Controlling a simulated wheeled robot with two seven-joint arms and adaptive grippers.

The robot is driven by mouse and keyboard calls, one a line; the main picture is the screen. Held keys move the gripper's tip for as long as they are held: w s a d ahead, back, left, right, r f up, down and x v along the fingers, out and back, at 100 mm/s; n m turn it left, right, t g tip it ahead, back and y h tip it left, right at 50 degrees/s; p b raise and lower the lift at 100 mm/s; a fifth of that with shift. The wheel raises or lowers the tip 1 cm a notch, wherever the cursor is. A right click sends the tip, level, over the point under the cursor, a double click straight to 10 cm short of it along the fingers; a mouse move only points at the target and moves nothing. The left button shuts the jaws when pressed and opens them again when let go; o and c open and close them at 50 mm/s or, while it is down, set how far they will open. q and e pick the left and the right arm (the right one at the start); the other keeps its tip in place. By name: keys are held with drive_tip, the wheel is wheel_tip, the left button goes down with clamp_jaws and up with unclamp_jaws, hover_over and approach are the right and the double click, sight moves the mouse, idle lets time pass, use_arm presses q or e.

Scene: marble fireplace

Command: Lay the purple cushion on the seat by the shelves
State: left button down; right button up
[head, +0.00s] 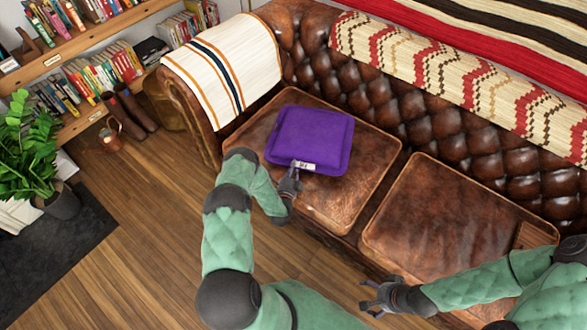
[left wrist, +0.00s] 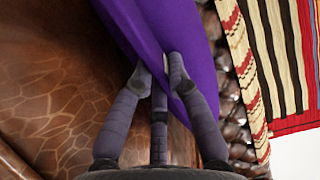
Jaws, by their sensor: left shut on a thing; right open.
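The purple cushion (head: 312,138) is over the left seat pad (head: 335,200) of the brown leather sofa, the pad nearest the shelves. I cannot tell whether its whole underside rests on the leather. My left gripper (head: 297,170) is shut on the cushion's near edge, beside a small white tag. In the left wrist view the fingers (left wrist: 160,75) pinch the purple cushion (left wrist: 195,45), which hangs tilted across the view, with brown leather to its left. My right gripper (head: 372,297) is open and empty in front of the right seat pad (head: 440,215).
Bookshelves (head: 75,50) stand at the upper left. A striped throw (head: 225,65) covers the sofa's left arm, and a patterned blanket (head: 450,75) lies over the backrest. Boots (head: 135,110) and a potted plant (head: 30,160) stand on the floor. The right seat pad is largely bare.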

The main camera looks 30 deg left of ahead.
use_arm(q)
drive_tip(key=shift+r, duration=0.2)
drive_tip(key=shift+f, duration=0.1)
drive_tip(key=c, duration=1.6)
unclamp_jaws()
drive_tip(key=shift+f, duration=0.15)
drive_tip(key=o, duration=0.4)
drive_tip(key=shift+s+r, duration=0.1)
drive_tip(key=shift+r, duration=0.1)
drive_tip(key=p+v, duration=0.4)
drive_tip(key=v, duration=0.7)
drive_tip(key=shift+s+d, duration=0.2)
drive_tip(key=shift+s, duration=0.2)
